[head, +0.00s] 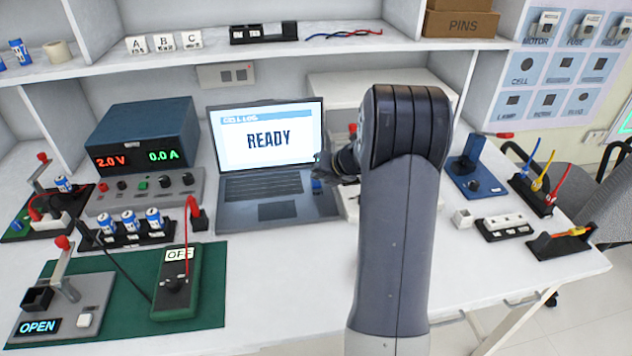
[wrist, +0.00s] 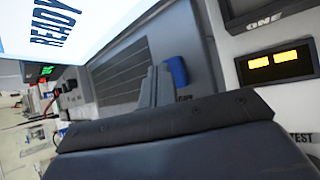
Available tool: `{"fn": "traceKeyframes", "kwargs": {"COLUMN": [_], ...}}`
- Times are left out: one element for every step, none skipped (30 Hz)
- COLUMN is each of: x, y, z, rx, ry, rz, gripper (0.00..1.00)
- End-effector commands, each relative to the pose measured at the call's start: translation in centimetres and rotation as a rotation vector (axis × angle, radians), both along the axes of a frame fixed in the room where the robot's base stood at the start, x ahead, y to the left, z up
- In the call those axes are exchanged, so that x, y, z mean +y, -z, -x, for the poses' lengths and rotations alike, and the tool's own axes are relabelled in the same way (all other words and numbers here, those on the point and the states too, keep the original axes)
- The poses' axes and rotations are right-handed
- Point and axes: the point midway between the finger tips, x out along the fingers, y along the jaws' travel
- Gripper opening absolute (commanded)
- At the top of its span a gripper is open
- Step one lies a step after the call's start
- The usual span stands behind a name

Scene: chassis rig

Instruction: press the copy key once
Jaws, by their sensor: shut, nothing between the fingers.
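The copy key is a small blue block (head: 317,186) on the right side of the laptop deck, beside the keyboard. In the wrist view the blue key (wrist: 177,72) stands just right of my fingertips, with a partly hidden label below it. My gripper (head: 322,164) is shut and empty, close to the key and seemingly above it. In the wrist view my gripper (wrist: 155,72) shows its two fingers together over the laptop deck. I cannot tell whether they touch anything. The laptop screen (head: 268,139) reads READY under the heading CELL LOG.
My arm covers the bench right of the laptop. A power supply (head: 143,142) stands left, with a green meter (head: 176,283) in front. A panel with a lit yellow display (wrist: 281,60) lies right in the wrist view. A blue fixture (head: 474,179) stands farther right.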

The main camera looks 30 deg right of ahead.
Motion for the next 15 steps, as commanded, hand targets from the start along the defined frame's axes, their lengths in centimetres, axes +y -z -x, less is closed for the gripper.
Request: {"fn": "traceKeyframes", "kwargs": {"x": [0.0, -0.01, -0.01, 0.0, 0.0, 0.0, 0.01, 0.0, 0.0, 0.0, 0.0, 0.0, 0.0, 0.0, 0.01], "y": [0.04, 0.07, 0.11, 0.14, 0.18, 0.23, 0.27, 0.3, 0.36, 0.39, 0.43, 0.47, 0.51, 0.55, 0.6], "z": [0.0, 0.0, -0.01, 0.0, 0.0, 0.0, 0.0, 0.0, 0.0, 0.0, 0.0, 0.0, 0.0, 0.0, 0.0], "rx": [0.0, 0.0, 0.0, 0.0, 0.0, 0.0, 0.0, 0.0, 0.0, 0.0, 0.0, 0.0, 0.0, 0.0, 0.0], "ry": [0.0, 0.0, 0.0, 0.0, 0.0, 0.0, 0.0, 0.0, 0.0, 0.0, 0.0, 0.0, 0.0, 0.0, 0.0], "rz": [0.0, 0.0, 0.0, 0.0, 0.0, 0.0, 0.0, 0.0, 0.0, 0.0, 0.0, 0.0, 0.0, 0.0, 0.0], "gripper": [0.0, 0.0, 0.0, 0.0, 0.0, 0.0, 0.0, 0.0, 0.0, 0.0, 0.0, 0.0, 0.0, 0.0, 0.0]}}
